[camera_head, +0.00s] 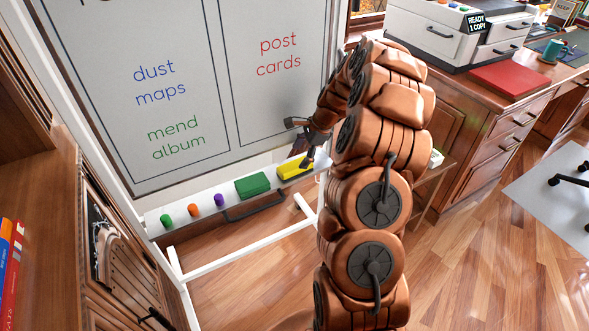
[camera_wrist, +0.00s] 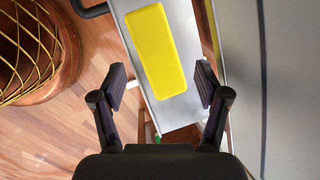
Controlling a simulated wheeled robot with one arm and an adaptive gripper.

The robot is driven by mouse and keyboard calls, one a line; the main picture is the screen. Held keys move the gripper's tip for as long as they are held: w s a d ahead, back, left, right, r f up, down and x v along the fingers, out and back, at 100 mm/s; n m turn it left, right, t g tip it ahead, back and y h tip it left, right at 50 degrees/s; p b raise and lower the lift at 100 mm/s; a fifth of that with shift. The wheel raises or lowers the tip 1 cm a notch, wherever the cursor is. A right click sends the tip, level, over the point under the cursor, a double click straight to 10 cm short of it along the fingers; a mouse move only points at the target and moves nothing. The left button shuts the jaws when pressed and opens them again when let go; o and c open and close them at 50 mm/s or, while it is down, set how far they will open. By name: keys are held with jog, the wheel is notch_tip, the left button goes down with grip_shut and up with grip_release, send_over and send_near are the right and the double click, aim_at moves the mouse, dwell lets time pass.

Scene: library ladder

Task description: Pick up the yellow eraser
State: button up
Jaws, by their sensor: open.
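The yellow eraser (camera_head: 294,168) lies on the white ledge (camera_head: 180,224) under the whiteboard, to the right of a green eraser (camera_head: 252,185). In the wrist view the yellow eraser (camera_wrist: 156,50) is a long rounded block on the light ledge (camera_wrist: 180,111), ahead of my gripper. My gripper (camera_wrist: 160,88) is open, with one finger on each side of the eraser's near end and nothing between the fingertips. In the head view my gripper (camera_head: 306,150) is at the eraser's right part, and its fingers are partly hidden. I cannot tell whether it touches the eraser.
Green, orange and purple round pieces (camera_head: 192,209) stand on the ledge at left. A dark handle (camera_head: 255,207) sits in front of the ledge. The whiteboard (camera_head: 200,90) rises close behind. A wooden desk (camera_head: 470,105) with a printer (camera_head: 445,38) is at right.

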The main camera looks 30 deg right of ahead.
aim_at(297, 165)
jog(key=x, duration=0.4)
jog(key=shift+s+f, duration=0.1)
jog(key=shift+f, duration=0.2)
jog(key=shift+f, duration=0.2)
dwell(0.4)
jog(key=shift+c, duration=0.2)
jog(key=c, duration=1)
jog(key=shift+c, duration=0.2)
